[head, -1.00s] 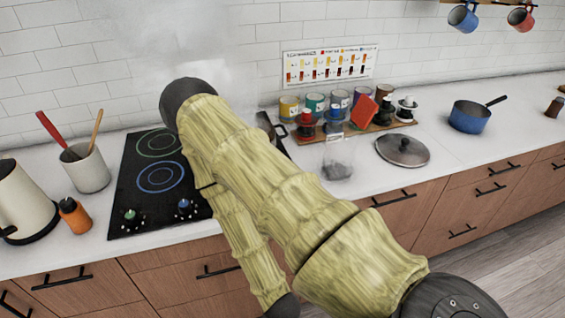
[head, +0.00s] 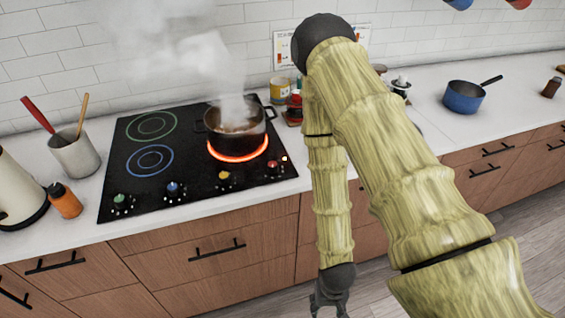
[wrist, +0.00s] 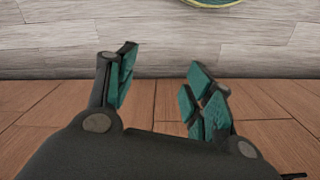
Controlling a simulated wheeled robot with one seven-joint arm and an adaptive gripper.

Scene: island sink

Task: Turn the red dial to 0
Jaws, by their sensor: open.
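The red dial (head: 272,169) is at the front right of the black cooktop (head: 125,199) in the head view, beside small red lights. The burner behind it glows orange-red under a dark steaming pot (head: 237,126). Green, blue and yellow dials sit along the same front edge. My gripper (head: 330,306) hangs low in front of the cabinets, below and right of the red dial and well apart from it. In the wrist view my gripper (wrist: 160,95) is open and empty, its teal pads spread. The dial's exact setting is too small to read.
A utensil crock (head: 75,157), an orange bottle (head: 65,201) and a kettle (head: 15,195) stand left of the cooktop. A blue pan (head: 464,105) is at the right. My arm hides part of the counter. The floor before the cabinets looks clear.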

